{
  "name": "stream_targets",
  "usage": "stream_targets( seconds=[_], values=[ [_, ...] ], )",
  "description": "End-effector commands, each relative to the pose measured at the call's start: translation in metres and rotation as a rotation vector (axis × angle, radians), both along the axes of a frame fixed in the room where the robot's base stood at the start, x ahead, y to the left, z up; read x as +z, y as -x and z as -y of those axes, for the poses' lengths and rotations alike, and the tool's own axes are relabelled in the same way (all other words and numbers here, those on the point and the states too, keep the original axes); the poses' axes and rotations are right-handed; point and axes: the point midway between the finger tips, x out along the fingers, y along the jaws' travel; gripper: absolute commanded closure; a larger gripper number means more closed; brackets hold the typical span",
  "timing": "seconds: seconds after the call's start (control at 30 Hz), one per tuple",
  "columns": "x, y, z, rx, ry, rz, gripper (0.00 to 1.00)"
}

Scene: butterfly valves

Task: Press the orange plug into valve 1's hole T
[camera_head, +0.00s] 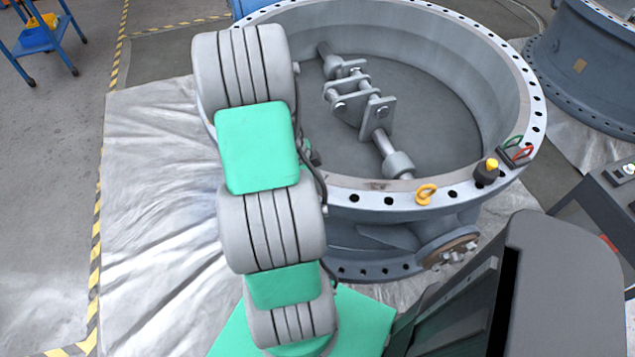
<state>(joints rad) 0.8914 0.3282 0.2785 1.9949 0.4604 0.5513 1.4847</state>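A large grey butterfly valve (362,189) lies flat with its ring opening up, its shaft and hinge brackets (362,100) across the inside. Its top flange has a circle of dark bolt holes. No label shows which hole is T or which valve is valve 1. An orange ring-shaped piece (426,194) sits on the front flange between holes; I cannot tell whether it is the plug. My grey and green arm rises in front of the valve's left side. My gripper is not visible; the arm may hide it.
A dark knob with a yellow top (487,173) and a small red and green handled item (515,152) sit on the right flange. A second valve (590,65) stands at the back right. A blue cart (42,38) is at the far left. Grey sheeting (150,190) covers the floor.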

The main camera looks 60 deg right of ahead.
Motion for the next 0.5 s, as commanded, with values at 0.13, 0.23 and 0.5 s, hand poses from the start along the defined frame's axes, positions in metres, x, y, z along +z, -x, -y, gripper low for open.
stream_targets(
  seconds=[0.13, 0.23, 0.5],
  values=[
    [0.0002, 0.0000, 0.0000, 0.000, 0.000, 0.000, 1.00],
    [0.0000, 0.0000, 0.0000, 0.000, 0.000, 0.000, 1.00],
    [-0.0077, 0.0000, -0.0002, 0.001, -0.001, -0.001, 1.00]
  ],
)
